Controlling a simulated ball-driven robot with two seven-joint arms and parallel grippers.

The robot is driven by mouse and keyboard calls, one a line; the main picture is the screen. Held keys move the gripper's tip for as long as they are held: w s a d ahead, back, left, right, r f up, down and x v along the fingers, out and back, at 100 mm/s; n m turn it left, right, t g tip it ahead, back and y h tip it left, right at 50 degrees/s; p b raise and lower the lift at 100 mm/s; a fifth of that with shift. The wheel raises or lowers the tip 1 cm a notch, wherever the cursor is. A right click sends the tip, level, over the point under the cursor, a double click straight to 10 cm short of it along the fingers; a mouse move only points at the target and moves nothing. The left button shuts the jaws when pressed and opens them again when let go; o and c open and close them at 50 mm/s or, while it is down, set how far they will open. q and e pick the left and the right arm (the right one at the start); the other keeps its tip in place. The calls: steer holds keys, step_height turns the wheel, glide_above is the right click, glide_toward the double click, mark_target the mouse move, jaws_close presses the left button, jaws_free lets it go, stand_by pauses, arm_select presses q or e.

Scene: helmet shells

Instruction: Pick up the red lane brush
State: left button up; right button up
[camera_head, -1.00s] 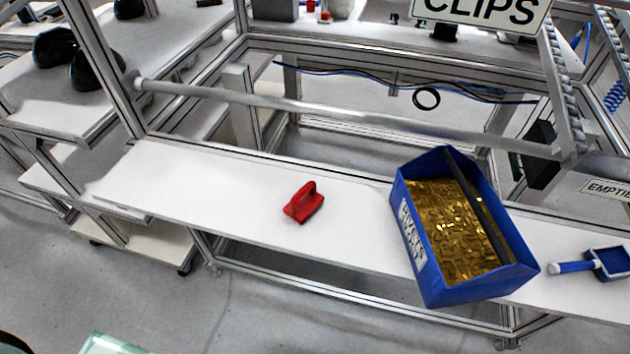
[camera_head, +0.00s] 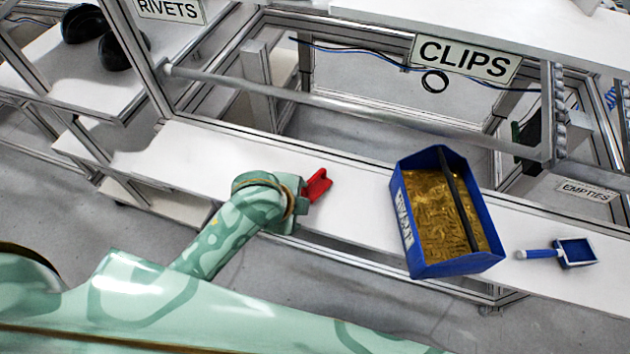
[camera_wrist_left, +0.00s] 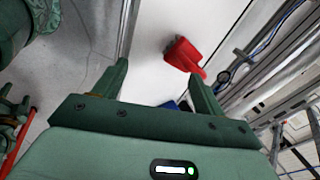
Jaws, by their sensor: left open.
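The red lane brush (camera_head: 318,186) lies on the white shelf (camera_head: 350,215), left of the blue bin. In the head view my left gripper (camera_head: 300,203) is beside it and covers its near left end. In the left wrist view the fingers of my left gripper (camera_wrist_left: 160,78) are open with nothing between them. There the brush (camera_wrist_left: 184,56) lies beyond the fingertips, closer to the right-hand finger and not between them. Whether they touch I cannot tell.
A blue bin (camera_head: 410,240) of brass-coloured clips stands right of the brush. A blue scoop (camera_head: 540,254) lies further right. A grey rail (camera_head: 340,107) runs behind the shelf. The shelf between brush and bin is clear.

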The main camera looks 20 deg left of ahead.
arm_select(q)
steer(key=w+d+r+m+g+h, duration=0.1)
steer(key=w+d+r+m, duration=0.15)
steer(key=d+m, duration=0.3)
step_height(320, 180, up, 8)
steer(key=r+m+g+y, duration=0.15)
steer(key=m+g, duration=0.35)
steer(key=m, duration=1.3)
glide_above(315, 175)
steer(key=f, duration=0.1)
steer(key=shift+y, duration=0.45)
steer(key=f, duration=0.3)
steer(key=f+b, duration=0.1)
steer(key=f, duration=0.3)
steer(key=f+b, duration=0.1)
steer(key=f, duration=0.2)
steer(key=shift+d+f, duration=0.2)
steer(key=shift+d, duration=0.1)
steer(key=f, duration=0.1)
steer(key=f+b, duration=0.1)
steer(key=f, duration=0.1)
steer(key=f+b, duration=0.1)
steer(key=f, duration=0.1)
steer(key=shift+a+f, duration=0.1)
steer(key=shift+a, duration=0.15)
steer(key=c, duration=1.2)
